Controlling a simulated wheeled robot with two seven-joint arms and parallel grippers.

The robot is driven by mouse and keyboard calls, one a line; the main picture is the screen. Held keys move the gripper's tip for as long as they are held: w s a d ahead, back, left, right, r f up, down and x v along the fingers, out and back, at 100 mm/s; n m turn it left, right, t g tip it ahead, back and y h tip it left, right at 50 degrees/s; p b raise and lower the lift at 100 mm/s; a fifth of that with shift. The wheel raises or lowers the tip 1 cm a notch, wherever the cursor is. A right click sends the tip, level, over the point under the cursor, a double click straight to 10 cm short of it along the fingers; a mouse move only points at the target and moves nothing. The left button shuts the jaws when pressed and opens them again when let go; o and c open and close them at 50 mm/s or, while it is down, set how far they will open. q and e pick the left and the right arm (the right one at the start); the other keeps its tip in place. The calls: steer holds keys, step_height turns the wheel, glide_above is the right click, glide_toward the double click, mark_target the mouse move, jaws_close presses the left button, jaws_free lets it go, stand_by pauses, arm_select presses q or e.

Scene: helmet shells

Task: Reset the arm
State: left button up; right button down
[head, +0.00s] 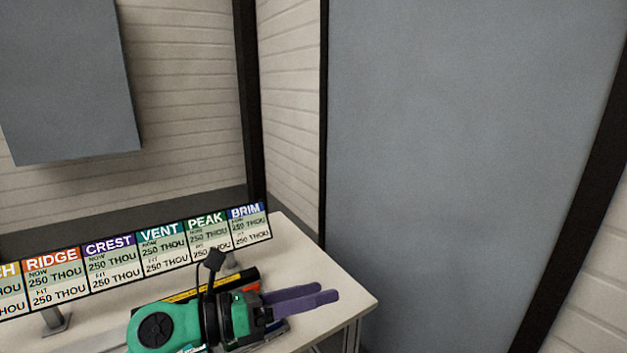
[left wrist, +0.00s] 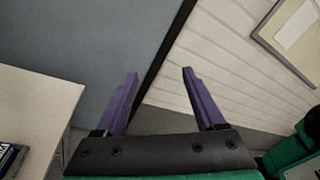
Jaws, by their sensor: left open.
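My left gripper (head: 318,296) with purple fingers and a green and black wrist is over the right end of the table in the head view, pointing right. In the left wrist view its two fingers (left wrist: 160,85) stand apart with nothing between them. Beyond them are a grey panel and a white plank wall. My right gripper is in neither view.
The pale table (head: 345,297) ends just right of my left gripper. A long sign board (head: 140,255) with coloured headings stands along its back. Dark and yellow-edged items lie partly hidden behind my arm. A large grey panel (head: 450,150) fills the right side.

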arm_select(q)
steer(key=w+a+r+n+t+y, duration=0.2)
steer(key=w+a+r+n+t, duration=0.35)
steer(key=n+t, duration=0.7)
steer(key=w+a+f+n+t+y, duration=0.1)
steer(key=a+f+n+t+y, duration=0.1)
steer(key=a+n+y, duration=0.85)
steer(key=a+f+n+g+y, duration=0.5)
steer(key=a+f+n, duration=0.2)
steer(key=f+n, duration=0.5)
steer(key=s+f+n+g+h, duration=0.2)
steer(key=s+f+n+g, duration=0.4)
steer(key=s+f+g, duration=1.15)
steer(key=s+f+t, duration=0.2)
steer(key=s+f, duration=0.1)
steer(key=f, duration=1.2)
steer(key=s+f+t, duration=0.1)
steer(key=s+f, duration=0.3)
steer(key=f, duration=1.1)
steer(key=s+a+f, duration=0.2)
steer(key=s+f, duration=0.9)
steer(key=s, duration=0.4)
steer(key=shift+a+f+g+y, duration=0.25)
steer(key=shift+f+g+y, duration=0.05)
steer(key=shift+f+y, duration=0.05)
